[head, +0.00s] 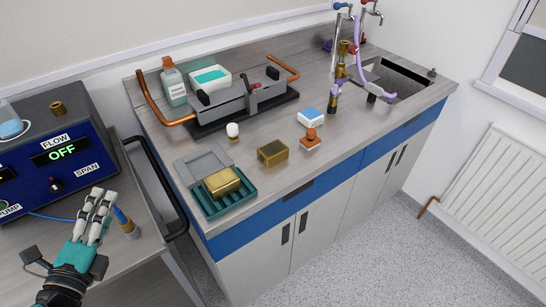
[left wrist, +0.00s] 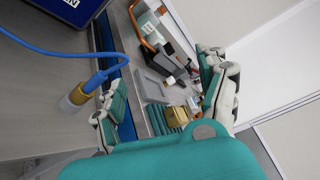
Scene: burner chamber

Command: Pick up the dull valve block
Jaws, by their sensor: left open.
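Two brass-coloured blocks show in the head view. The darker, duller valve block (head: 272,152) sits on the bench top near its front edge. A brighter gold block (head: 222,182) lies in a green ribbed tray (head: 238,203) to its left; a gold block (left wrist: 176,115) also shows between my fingers in the left wrist view, some distance off. My left gripper (head: 97,205) is at the lower left of the head view, above the grey side table. It is open and empty, well apart from both blocks. It also shows in the left wrist view (left wrist: 165,95).
A brass-collared post with blue cable (head: 127,225) is close beside my left gripper. A black rail (head: 165,190) lies between table and bench. A grey burner unit (head: 240,98), bottle (head: 173,82) and sink (head: 395,80) stand behind.

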